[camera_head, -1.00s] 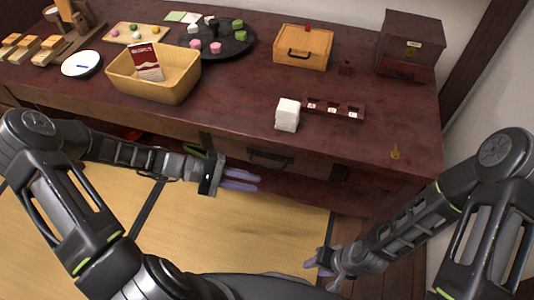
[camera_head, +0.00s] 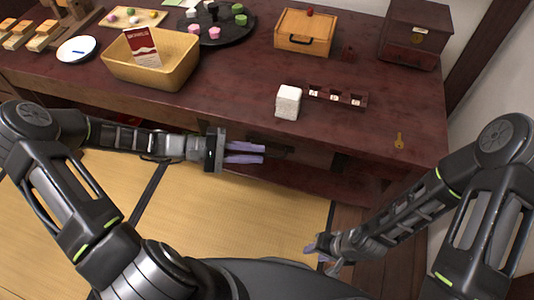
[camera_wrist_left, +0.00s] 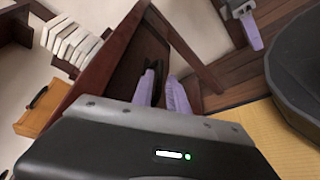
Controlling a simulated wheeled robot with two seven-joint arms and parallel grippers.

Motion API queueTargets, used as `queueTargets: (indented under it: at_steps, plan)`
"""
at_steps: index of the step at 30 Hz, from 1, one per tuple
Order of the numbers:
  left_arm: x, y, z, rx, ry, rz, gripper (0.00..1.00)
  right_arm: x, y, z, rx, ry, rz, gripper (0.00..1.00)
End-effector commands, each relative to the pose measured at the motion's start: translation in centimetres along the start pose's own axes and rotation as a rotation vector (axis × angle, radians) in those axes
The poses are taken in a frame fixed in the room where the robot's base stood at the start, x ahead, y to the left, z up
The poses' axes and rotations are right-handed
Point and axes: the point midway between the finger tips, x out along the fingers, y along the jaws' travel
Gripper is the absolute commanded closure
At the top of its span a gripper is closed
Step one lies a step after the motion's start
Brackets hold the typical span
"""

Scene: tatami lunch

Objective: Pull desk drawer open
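The desk (camera_head: 230,95) is dark red-brown wood. Its drawer front (camera_head: 312,160) faces me below the top and looks flush with the desk. The dark drawer handle (camera_head: 282,154) is partly hidden by my left gripper (camera_head: 264,153). That gripper's two purple fingers are apart, one above the other, pointing right at the handle. In the left wrist view, the fingers (camera_wrist_left: 164,88) reach the drawer front with the dark handle (camera_wrist_left: 156,90) between them; contact is unclear. My right gripper (camera_head: 318,248) hangs low over the floor, away from the desk; its finger gap is unclear.
On the desktop are a basket (camera_head: 150,75) with a red-and-white carton, a white cube (camera_head: 288,101), a small dark rack (camera_head: 337,97), a key (camera_head: 399,141), a wooden box (camera_head: 303,32) and a dark chest (camera_head: 415,33). Tatami floor (camera_head: 220,210) lies open before the desk.

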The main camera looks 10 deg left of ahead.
Motion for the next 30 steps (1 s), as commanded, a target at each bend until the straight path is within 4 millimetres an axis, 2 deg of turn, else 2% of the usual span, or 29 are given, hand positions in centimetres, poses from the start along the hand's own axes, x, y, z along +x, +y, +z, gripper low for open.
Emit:
queueTargets:
  at_steps: [3, 9, 17, 24, 30]
  plan:
    - [2.0, -0.1, 0.1, -0.001, -0.004, -0.001, 0.81, 0.2, 0.1, 0.0, 0.000, 0.000, 0.000, 0.64]
    - [3.7, -0.1, 0.1, -0.001, -0.001, -0.001, 0.81, 0.3, 0.1, 0.0, 0.000, 0.000, 0.000, 0.64]
    - [3.9, 0.0, 0.0, 0.000, 0.000, -0.001, 0.81, 0.3, 0.1, 0.0, 0.000, 0.000, 0.000, 0.64]
    - [3.8, 0.0, 0.0, -0.001, 0.000, -0.001, 0.99, 0.3, 0.1, 0.0, 0.000, 0.000, 0.000, 0.64]
    - [3.8, -0.1, 0.0, -0.001, 0.001, -0.002, 1.00, 0.3, 0.1, 0.0, 0.000, 0.000, 0.000, 0.64]
